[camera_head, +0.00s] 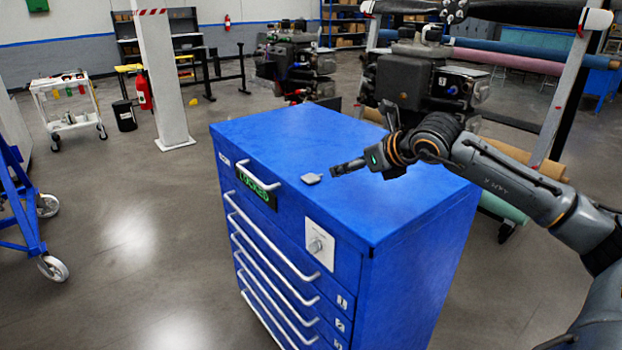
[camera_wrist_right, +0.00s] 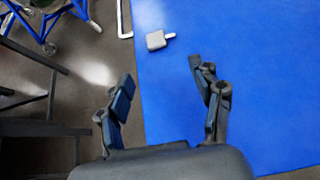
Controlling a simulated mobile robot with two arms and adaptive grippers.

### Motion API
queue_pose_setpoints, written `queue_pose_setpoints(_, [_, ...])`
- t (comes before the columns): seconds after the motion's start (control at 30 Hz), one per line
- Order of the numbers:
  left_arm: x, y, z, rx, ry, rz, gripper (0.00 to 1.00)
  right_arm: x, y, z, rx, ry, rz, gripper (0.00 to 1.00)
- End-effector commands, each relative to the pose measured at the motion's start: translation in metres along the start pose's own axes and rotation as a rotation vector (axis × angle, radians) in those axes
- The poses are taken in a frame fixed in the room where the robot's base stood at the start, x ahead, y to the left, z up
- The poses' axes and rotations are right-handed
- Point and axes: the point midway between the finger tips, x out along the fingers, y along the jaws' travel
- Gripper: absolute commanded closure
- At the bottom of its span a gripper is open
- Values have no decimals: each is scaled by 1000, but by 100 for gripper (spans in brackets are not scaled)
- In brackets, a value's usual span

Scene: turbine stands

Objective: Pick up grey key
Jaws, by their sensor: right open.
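The grey key (camera_head: 311,178) lies flat on the blue top of the tool cabinet, near its front edge. In the right wrist view the key (camera_wrist_right: 156,40) is ahead of the fingers, apart from them, with its narrow end pointing right. My right gripper (camera_head: 334,171) reaches in from the right, low over the cabinet top, with its fingertips close to the key's right side. In the wrist view the right gripper (camera_wrist_right: 160,82) has its two fingers spread wide with nothing between them. My left gripper does not show.
The blue cabinet (camera_head: 270,135) has several handled drawers, a "LOCKED" sign (camera_head: 257,187) and a lock plate with a round knob (camera_head: 319,245) on its front. The rest of its top is clear. A white post (camera_head: 163,80) and a cart (camera_head: 68,105) stand far behind.

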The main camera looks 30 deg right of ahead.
Motion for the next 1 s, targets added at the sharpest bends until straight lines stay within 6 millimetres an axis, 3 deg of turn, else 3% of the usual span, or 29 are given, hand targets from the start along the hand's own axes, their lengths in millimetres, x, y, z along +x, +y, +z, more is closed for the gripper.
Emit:
queue_pose_setpoints(0.43, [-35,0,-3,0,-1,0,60,67,3,3,5,1,6,35])
queue_pose_setpoints(0.77, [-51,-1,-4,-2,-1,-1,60,92,6,5,2,3,7,35])
queue_pose_setpoints(0.9, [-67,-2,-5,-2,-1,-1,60,112,11,9,3,3,7,35])
queue_pose_setpoints(1.0, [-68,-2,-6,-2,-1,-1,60,125,9,6,4,1,6,35])
